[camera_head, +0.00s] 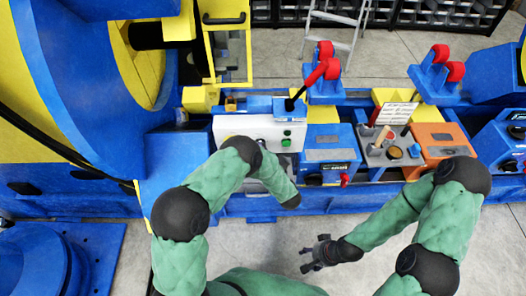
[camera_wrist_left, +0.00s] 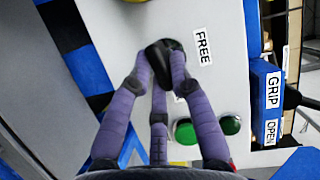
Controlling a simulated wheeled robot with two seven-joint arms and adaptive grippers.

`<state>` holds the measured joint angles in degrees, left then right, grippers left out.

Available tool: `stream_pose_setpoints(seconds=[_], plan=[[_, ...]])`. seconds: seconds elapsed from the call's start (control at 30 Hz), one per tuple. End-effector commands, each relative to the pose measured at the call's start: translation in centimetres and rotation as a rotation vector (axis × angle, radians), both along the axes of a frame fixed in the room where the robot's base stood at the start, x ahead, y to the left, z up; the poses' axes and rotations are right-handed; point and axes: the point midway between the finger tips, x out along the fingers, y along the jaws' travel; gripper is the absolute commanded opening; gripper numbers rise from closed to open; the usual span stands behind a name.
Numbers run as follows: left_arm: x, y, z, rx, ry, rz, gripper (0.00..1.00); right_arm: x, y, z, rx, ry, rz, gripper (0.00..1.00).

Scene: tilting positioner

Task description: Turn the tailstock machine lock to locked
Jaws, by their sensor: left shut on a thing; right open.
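The machine lock is a black rotary knob (camera_wrist_left: 160,58) on a white panel, with a FREE label (camera_wrist_left: 203,47) to its right in the left wrist view. My left gripper (camera_wrist_left: 158,70) has its purple-grey fingers closed around this knob. A finger covers most of another white label below the knob, so it cannot be read. In the head view the white control panel (camera_head: 228,129) stands behind my left forearm, which hides the knob and the left gripper's fingers. My right gripper (camera_head: 318,254) is open and empty above the grey floor, apart from the machine.
Green buttons (camera_wrist_left: 208,128) sit close beside the left fingers. A blue box with GRIP and OPEN labels (camera_wrist_left: 265,100) stands right of the panel. In the head view, a red-knobbed lever (camera_head: 317,74) rises behind the panel. The floor (camera_head: 250,240) before the machine is clear.

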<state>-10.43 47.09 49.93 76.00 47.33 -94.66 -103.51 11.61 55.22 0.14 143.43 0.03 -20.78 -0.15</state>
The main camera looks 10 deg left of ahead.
Motion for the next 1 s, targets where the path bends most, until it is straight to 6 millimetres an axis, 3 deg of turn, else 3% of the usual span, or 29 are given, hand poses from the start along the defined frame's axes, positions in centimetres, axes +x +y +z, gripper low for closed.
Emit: stream_pose_setpoints(seconds=[0.33,0.87,0.9,0.97,1.0], plan=[[-0.04,-0.03,-0.28,0.129,0.04,-0.003,0.0,0.0,0.0,-0.41,0.0,0.0,0.0,0.57],[-0.04,-0.04,-0.26,0.151,0.047,-0.004,0.0,0.0,0.0,-0.44,0.0,0.0,0.0,0.57],[-0.03,-0.04,-0.26,0.151,0.047,-0.004,0.27,0.0,0.0,-0.44,0.0,0.0,0.0,0.57],[-0.03,-0.03,-0.25,0.151,0.047,-0.004,0.44,0.0,0.0,-0.44,0.0,0.0,0.0,0.57],[-0.03,-0.03,-0.24,0.15,0.046,-0.004,0.45,0.0,0.0,-0.44,0.0,0.0,0.0,0.57]])
